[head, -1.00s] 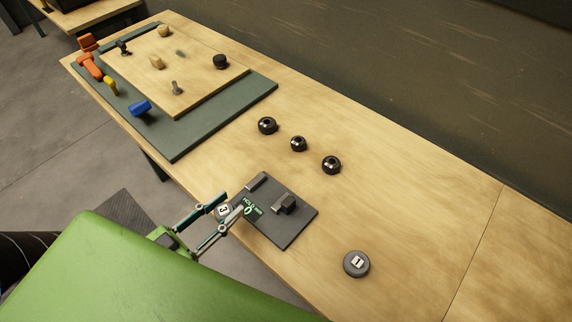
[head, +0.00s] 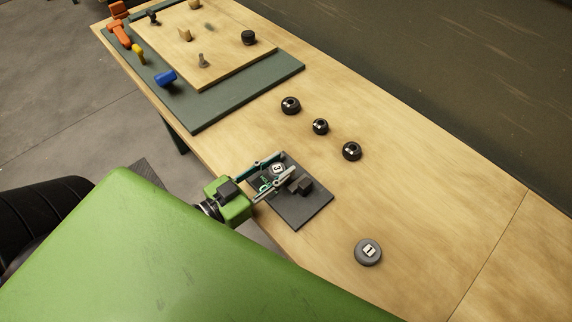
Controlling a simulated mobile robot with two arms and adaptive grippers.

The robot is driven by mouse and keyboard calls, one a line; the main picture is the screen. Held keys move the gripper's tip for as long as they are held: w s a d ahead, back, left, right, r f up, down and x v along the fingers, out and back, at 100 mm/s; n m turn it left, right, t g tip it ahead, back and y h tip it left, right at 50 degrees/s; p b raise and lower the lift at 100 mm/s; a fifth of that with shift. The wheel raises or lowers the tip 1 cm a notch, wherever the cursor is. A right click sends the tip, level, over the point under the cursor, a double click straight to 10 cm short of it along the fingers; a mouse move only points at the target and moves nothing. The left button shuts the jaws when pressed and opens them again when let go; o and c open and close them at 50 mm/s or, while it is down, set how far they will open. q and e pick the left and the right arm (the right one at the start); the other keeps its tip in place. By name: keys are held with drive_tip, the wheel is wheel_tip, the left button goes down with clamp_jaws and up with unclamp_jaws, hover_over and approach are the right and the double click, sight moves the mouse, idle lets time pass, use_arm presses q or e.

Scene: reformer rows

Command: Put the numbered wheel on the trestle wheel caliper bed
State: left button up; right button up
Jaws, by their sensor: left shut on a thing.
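The numbered wheel (head: 277,169), with a white face marked 3, is between the fingers of my left gripper (head: 285,165). The gripper is shut on it. The caliper bed (head: 304,212) is a dark rectangular plate near the front edge of the bench, with a raised dark block (head: 301,186) and green lettering. The wheel and fingers are over the plate's far left part, beside the block. The fingers hide part of the plate and lettering. I cannot tell whether the wheel touches the plate. My right gripper is not in view.
A grey disc marked 1 (head: 368,252) lies on the wooden bench (head: 430,210) right of the bed. Three black round pieces (head: 320,127) stand behind it. A green mat (head: 220,105) with a wooden board and tools lies at the far left. The bench's right part is clear.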

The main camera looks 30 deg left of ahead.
sight(271, 178)
use_arm(q)
drive_tip(key=w+f, duration=0.1)
drive_tip(key=w+d+f, duration=0.1)
drive_tip(key=shift+w, duration=0.3)
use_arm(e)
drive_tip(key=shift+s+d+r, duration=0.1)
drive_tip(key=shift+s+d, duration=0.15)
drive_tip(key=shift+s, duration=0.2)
use_arm(q)
drive_tip(key=shift+s, duration=0.1)
drive_tip(key=o, duration=1.1)
drive_tip(key=shift+f, duration=0.1)
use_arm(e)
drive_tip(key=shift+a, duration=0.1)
use_arm(q)
drive_tip(key=shift+s+a, duration=0.15)
drive_tip(key=shift+s, duration=0.25)
drive_tip(key=b+v, duration=0.1)
drive_tip(key=v, duration=0.8)
drive_tip(key=shift+s+a, duration=0.15)
drive_tip(key=shift+s, duration=0.25)
drive_tip(key=shift+s+a, duration=0.25)
drive_tip(key=shift+s, duration=0.4)
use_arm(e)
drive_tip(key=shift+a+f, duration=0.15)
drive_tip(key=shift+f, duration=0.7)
